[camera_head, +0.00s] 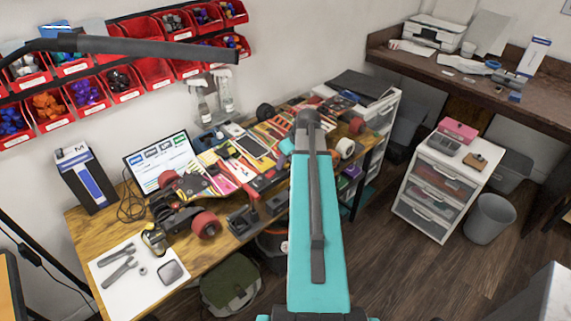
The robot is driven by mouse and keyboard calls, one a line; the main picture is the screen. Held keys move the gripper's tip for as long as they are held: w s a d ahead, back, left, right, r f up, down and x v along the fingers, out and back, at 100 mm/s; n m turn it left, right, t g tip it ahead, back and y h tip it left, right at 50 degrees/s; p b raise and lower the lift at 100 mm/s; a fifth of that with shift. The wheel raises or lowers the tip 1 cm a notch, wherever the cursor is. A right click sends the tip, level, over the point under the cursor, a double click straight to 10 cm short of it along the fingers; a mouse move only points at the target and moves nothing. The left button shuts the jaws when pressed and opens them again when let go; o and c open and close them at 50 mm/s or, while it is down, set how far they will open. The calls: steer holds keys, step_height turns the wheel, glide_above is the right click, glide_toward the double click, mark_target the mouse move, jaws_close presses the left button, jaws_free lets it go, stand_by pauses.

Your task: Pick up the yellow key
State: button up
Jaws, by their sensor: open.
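I cannot make out a clear yellow key. A small yellow and dark object (153,238) lies at the right edge of a white sheet (115,293) on the wooden workbench (222,248); its exact shape is too small to tell. Two grey wrench-like tools (119,270) lie on the sheet, beside a small ring and a dark rounded square piece (171,272). My teal arm reaches up the middle of the picture toward the bench. The fingers of my gripper do not show.
Upturned skateboards with red wheels (206,225) crowd the bench, beside a screen (160,162) and a blue-white box (86,180). Red bins (123,84) hang above. A white drawer unit (434,203) and a grey bin (490,219) stand right. Some wood floor is clear.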

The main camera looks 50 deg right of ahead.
mark_target(287, 164)
stand_by(0.3)
jaws_close()
steer(key=shift+r, duration=0.15)
steer(key=shift+r+b, duration=0.95)
steer(key=shift+r, duration=0.65)
steer(key=s+a+b, duration=0.3)
steer(key=s+b, duration=0.2)
steer(key=s, duration=0.5)
steer(key=shift+a+r, duration=0.25)
steer(key=shift+r, duration=0.1)
steer(key=shift+s+b, duration=0.15)
steer(key=shift+b, duration=0.25)
steer(key=b, duration=0.3)
steer(key=shift+s, duration=0.3)
steer(key=b, duration=0.2)
steer(key=s+b, duration=0.1)
steer(key=b, duration=0.1)
steer(key=shift+a+b, duration=0.2)
steer(key=shift+b, duration=0.1)
